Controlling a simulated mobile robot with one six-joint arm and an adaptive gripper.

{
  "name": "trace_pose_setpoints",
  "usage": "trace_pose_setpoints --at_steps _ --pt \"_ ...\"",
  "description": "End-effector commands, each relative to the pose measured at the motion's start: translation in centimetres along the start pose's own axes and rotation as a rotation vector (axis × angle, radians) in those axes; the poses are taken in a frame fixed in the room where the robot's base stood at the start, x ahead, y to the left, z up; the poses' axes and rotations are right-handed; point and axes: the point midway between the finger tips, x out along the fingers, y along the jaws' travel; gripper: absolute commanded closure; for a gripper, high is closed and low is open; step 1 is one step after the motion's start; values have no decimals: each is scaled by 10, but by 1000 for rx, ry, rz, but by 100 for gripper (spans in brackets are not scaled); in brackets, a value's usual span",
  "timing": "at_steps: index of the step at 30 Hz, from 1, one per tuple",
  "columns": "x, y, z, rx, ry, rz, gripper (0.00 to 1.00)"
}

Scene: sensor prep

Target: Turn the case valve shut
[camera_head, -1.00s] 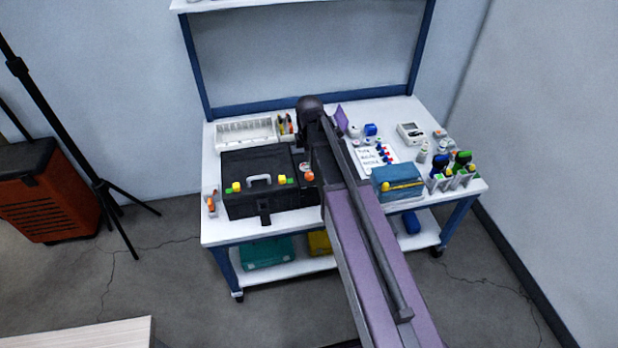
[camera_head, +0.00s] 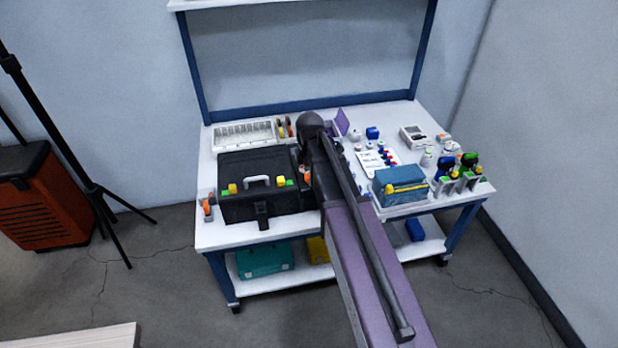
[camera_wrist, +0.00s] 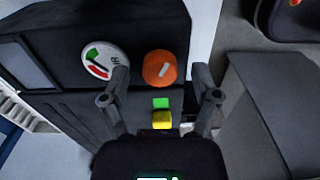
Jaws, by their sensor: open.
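The black case (camera_head: 240,205) stands on the left half of the bench, with a grey handle and yellow-and-green latches. In the wrist view its dark body (camera_wrist: 60,50) carries the orange valve knob (camera_wrist: 158,69), which has a pale mark on it. A round green, white and red gauge (camera_wrist: 104,61) is left of the knob. My gripper (camera_wrist: 161,75) is open, with one finger on each side of the knob in the picture. I cannot tell whether they touch it. In the head view my arm covers the gripper and most of the valve area.
A white slotted tray (camera_head: 215,136) is behind the case. A blue box (camera_head: 400,181), a labelled sheet (camera_head: 375,158) and several bottles stand right of my arm. A small orange-and-grey item (camera_head: 208,207) is at the bench's left end.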

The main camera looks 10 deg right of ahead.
Motion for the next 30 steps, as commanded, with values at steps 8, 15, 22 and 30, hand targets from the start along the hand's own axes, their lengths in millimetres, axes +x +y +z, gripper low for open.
trace_pose_setpoints --at_steps 8,15,22,30 --pt "1 0 0 0 0 0 21" --pt "1 0 0 0 0 0 59" --pt "1 0 0 1 0 0 100" --pt "2 0 0 23 0 -1 100"
